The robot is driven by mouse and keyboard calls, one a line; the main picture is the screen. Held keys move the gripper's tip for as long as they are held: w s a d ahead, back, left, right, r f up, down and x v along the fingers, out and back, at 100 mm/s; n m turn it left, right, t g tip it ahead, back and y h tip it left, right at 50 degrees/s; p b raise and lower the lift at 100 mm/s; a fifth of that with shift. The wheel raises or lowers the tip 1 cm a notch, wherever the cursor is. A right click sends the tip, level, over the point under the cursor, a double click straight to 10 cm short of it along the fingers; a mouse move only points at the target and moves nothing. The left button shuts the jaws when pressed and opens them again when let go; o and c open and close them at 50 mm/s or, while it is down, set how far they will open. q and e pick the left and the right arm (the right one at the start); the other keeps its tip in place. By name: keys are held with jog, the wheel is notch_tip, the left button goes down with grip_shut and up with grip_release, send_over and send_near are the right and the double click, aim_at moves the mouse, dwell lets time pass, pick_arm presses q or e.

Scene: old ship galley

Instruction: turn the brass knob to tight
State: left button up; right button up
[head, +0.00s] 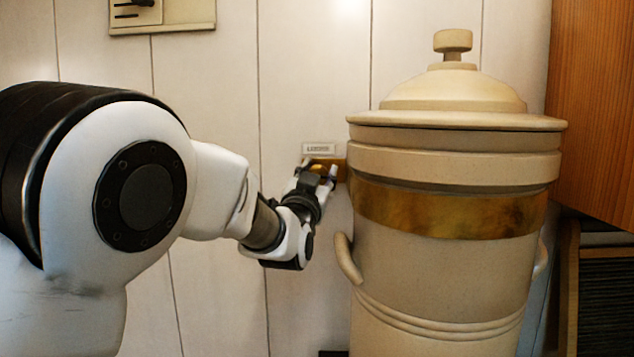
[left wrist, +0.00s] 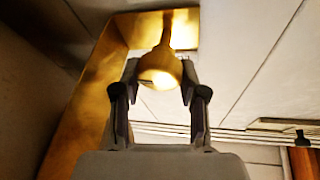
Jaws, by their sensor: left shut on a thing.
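My right gripper is not in view.
The large cream urn (head: 450,270) with a brass band and a domed lid (head: 455,92) stands close on the right of my gripper. A panel with a dark lever (head: 140,6) is on the wall at the upper left. A wooden cabinet (head: 595,110) is at the far right.

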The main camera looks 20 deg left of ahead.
pick_arm(q)
jog(key=m, duration=0.2)
jog(key=m+g+h+b, duration=0.1)
jog(key=m, duration=0.1)
jog(key=m+h, duration=0.1)
jog(key=shift+w+f+m+g, duration=0.1)
jog(key=shift+f+m+g, duration=0.2)
jog(key=shift+f+m, duration=0.1)
jog(key=m+g, duration=0.1)
jog(key=m, duration=0.2)
jog(key=m+g+h+b, duration=0.1)
jog(key=m, duration=0.1)
jog(key=shift+d+m, duration=0.15)
jog(key=shift+m, duration=0.25)
jog(key=m+g, duration=0.1)
jog(key=m, duration=0.2)
jog(key=shift+r, duration=0.1)
jog(key=shift+r+m+g+y, duration=0.1)
jog(key=shift+m+g+y, duration=0.45)
jog(key=shift+m, duration=0.95)
jog(key=shift+w+r, duration=0.1)
